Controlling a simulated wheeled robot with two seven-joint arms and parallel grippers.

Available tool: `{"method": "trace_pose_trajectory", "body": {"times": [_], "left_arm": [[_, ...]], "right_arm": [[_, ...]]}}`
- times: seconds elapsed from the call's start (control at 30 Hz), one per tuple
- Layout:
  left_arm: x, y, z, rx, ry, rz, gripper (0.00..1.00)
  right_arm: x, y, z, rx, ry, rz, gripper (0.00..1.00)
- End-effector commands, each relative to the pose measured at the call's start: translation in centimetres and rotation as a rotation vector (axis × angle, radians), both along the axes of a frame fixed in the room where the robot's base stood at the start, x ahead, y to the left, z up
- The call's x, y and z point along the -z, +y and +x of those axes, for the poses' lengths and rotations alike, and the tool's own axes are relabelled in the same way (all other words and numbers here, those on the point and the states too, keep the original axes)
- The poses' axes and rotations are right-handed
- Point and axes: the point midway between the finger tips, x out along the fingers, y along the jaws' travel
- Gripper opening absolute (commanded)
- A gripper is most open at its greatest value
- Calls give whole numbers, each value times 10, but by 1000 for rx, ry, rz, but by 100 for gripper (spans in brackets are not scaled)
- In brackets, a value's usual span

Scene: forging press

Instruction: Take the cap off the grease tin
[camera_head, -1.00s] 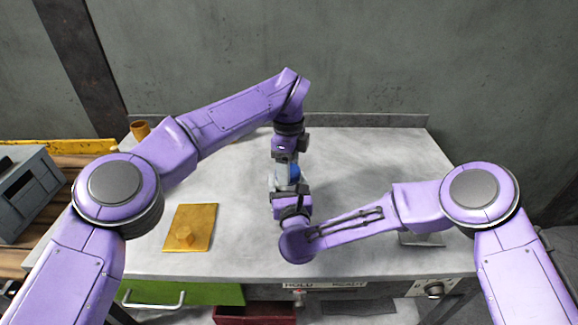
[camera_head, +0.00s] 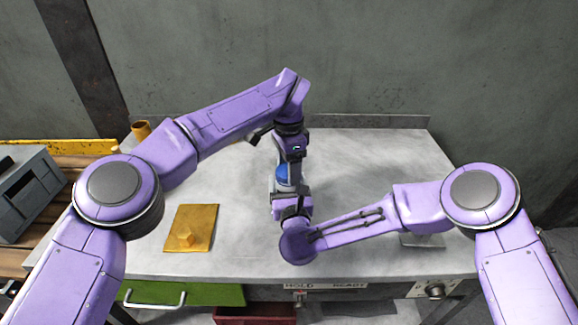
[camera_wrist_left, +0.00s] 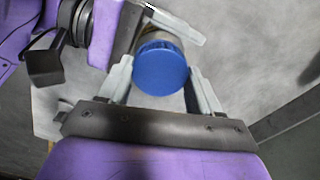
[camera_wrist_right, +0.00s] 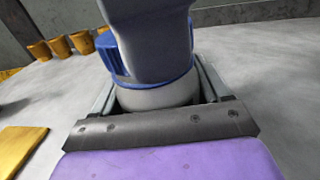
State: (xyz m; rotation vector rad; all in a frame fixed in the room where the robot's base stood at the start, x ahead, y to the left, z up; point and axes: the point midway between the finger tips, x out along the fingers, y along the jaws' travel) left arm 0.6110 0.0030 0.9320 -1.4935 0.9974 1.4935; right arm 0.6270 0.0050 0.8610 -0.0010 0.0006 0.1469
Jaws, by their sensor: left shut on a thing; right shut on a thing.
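The grease tin stands upright between my two grippers near the middle of the table, mostly hidden by them in the head view. Its blue cap (camera_head: 284,175) shows there, and its ribbed round top faces the left wrist view (camera_wrist_left: 161,68). My left gripper (camera_head: 289,163) points down from above and is shut on the cap, one finger on each side. My right gripper (camera_head: 285,188) comes from the front and is shut on the pale tin body (camera_wrist_right: 155,97) below the cap. Whether the cap has lifted from the body I cannot tell.
Several orange cups (camera_wrist_right: 60,47) stand at the back. A grey box (camera_head: 30,190) sits left of the table.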

Motion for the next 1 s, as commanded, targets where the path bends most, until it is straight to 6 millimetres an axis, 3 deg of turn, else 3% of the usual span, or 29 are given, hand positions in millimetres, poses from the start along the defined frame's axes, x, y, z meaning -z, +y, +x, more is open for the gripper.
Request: {"method": "trace_pose_trajectory", "body": {"times": [1.0], "left_arm": [[-31, 1, 1, -3, -4, 2, 27]], "right_arm": [[0, -1, 1, 3, 0, 2, 0]]}}
